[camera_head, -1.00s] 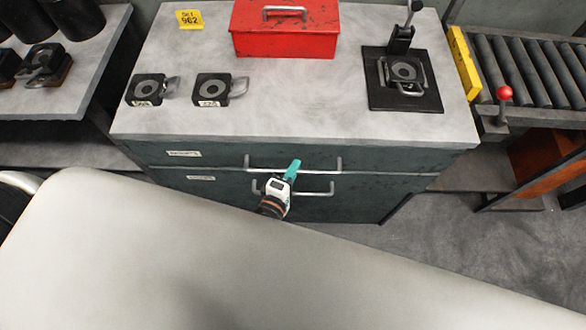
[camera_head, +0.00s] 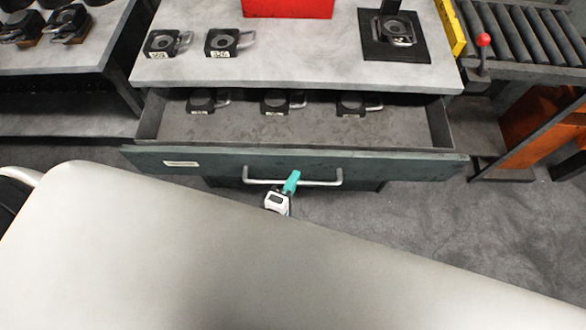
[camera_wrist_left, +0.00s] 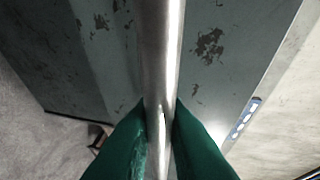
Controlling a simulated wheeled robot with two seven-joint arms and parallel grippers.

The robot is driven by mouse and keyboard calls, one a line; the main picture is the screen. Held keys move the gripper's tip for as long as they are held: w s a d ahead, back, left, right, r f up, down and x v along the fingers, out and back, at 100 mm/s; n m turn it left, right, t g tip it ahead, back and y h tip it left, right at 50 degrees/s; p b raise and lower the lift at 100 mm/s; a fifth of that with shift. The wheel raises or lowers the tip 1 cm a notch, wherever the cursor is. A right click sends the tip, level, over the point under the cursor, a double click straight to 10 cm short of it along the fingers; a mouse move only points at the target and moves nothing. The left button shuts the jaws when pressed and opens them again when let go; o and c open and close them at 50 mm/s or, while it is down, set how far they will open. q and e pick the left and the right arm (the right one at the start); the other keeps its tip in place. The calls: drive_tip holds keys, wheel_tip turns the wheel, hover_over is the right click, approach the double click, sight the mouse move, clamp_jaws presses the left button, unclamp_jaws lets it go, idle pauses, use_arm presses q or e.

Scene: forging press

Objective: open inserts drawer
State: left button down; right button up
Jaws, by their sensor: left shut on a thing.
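The upper drawer of the cabinet stands pulled out, with its dark green front (camera_head: 390,165) well forward of the cabinet top. Its label (camera_head: 180,163) is too small to read. Inside it several black inserts with metal loop handles lie along the back, such as one at the middle (camera_head: 275,104). In the left wrist view the bar (camera_wrist_left: 164,60) runs between both green fingers (camera_wrist_left: 160,135). My right gripper is not in view.
Two inserts (camera_head: 222,42) and a red toolbox (camera_head: 290,8) are on the cabinet top (camera_head: 300,68). A black fixture (camera_head: 395,35) stands at its right. A roller conveyor (camera_head: 520,35) is at right. Open floor (camera_head: 450,235) lies right of the drawer.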

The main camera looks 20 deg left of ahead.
use_arm(q)
drive_tip(key=s+d, duration=0.3)
drive_tip(key=s, duration=0.9)
drive_tip(key=shift+d, duration=0.25)
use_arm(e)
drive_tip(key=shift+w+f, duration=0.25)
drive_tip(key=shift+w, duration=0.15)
use_arm(q)
drive_tip(key=c, duration=1.5)
unclamp_jaws()
drive_tip(key=shift+o, duration=0.2)
drive_tip(key=shift+s, duration=0.1)
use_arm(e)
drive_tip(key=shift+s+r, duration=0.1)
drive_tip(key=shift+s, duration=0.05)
